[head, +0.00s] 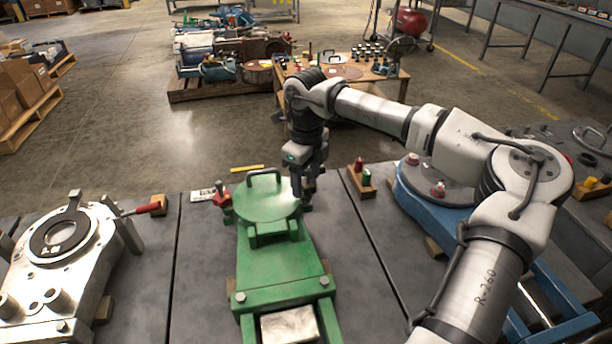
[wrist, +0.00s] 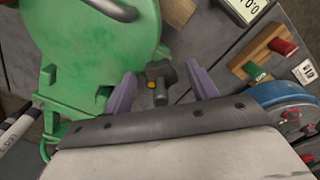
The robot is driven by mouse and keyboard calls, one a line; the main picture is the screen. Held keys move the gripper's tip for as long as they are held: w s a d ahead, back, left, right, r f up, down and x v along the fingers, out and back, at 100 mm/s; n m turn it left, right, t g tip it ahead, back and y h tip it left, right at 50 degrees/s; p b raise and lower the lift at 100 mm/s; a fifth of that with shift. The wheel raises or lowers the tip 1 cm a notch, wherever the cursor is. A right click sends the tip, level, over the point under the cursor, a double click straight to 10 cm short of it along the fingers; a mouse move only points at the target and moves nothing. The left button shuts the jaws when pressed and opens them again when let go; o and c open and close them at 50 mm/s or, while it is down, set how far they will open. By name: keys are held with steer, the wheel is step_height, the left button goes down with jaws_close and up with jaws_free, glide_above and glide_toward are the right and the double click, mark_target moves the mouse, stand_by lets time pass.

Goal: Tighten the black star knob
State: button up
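The green machine (head: 275,255) stands on the grey table in the head view, with a round lid and a handle on top. In the wrist view the green machine (wrist: 90,45) fills the upper left. The black star knob (wrist: 160,76) shows there beside the machine's edge, with a small yellow mark on it. My gripper (wrist: 161,72) is open, with one finger on each side of the knob in the picture. I cannot tell whether the fingers touch it. In the head view my gripper (head: 305,198) points down at the machine's right side and hides the knob.
A grey metal machine (head: 65,250) stands on the left and a blue one (head: 425,190) on the right. A red clamp (head: 220,200) sits left of the lid. A wooden block with red and green pieces (head: 360,180) is right of my gripper.

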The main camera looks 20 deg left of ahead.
step_height(320, 180, up, 14)
steer(key=shift+p, duration=0.4)
stand_by(0.6)
